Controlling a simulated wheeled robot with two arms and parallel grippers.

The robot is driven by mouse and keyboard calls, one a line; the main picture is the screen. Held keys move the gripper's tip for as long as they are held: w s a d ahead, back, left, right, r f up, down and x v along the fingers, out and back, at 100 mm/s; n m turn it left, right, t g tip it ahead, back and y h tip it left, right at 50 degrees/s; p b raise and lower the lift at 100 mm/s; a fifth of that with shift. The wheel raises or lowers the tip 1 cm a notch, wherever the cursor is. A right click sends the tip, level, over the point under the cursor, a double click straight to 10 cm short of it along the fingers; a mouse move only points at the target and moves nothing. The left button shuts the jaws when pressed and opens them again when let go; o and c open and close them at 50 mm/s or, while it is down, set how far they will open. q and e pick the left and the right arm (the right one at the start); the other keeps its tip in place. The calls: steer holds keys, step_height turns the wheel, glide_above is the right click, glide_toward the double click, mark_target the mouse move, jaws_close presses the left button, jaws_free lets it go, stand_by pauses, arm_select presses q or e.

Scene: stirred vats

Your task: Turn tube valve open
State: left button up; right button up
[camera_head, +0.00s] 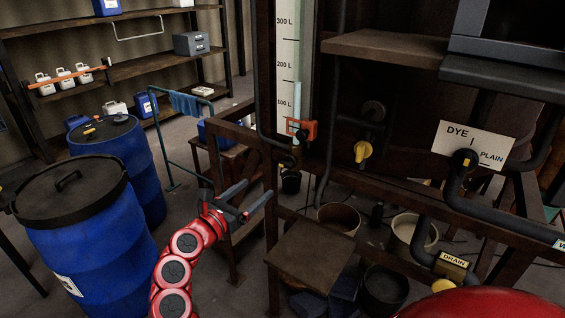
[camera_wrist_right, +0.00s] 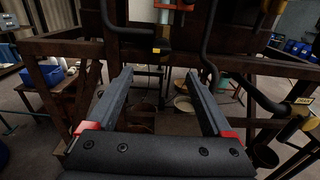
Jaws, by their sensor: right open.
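The upright level tube (camera_head: 297,95) stands beside a white scale marked 100 L, 200 L and 300 L. An orange-red bracket (camera_head: 302,131) sits at its lower part. Below, a dark valve with a small yellow mark (camera_head: 289,163) sits on the pipe at the frame beam; I take it for the tube valve. The yellow mark also shows in the right wrist view (camera_wrist_right: 156,50). My right gripper (camera_head: 259,189) is open and empty, below and left of the valve, apart from it. In the wrist view its fingers (camera_wrist_right: 160,76) point towards the frame. My left gripper is out of view.
A yellow-handled valve (camera_head: 363,151) and a DYE/PLAIN plate (camera_head: 474,144) are to the right, with a DRAIN pipe (camera_head: 453,262) lower. A brown beam frame (camera_head: 240,135) and a small table (camera_head: 310,255) are near the gripper. Blue barrels (camera_head: 80,225) stand left.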

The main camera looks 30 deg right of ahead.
mark_target(285, 166)
steer(key=p+x, duration=0.2)
steer(key=x, duration=0.4)
steer(key=p+x, duration=0.2)
steer(key=x, duration=0.4)
steer(key=shift+d+r, duration=0.25)
steer(key=shift+w+d+f, duration=0.1)
steer(key=shift+d+f, duration=0.05)
steer(key=shift+d, duration=0.35)
jaws_close()
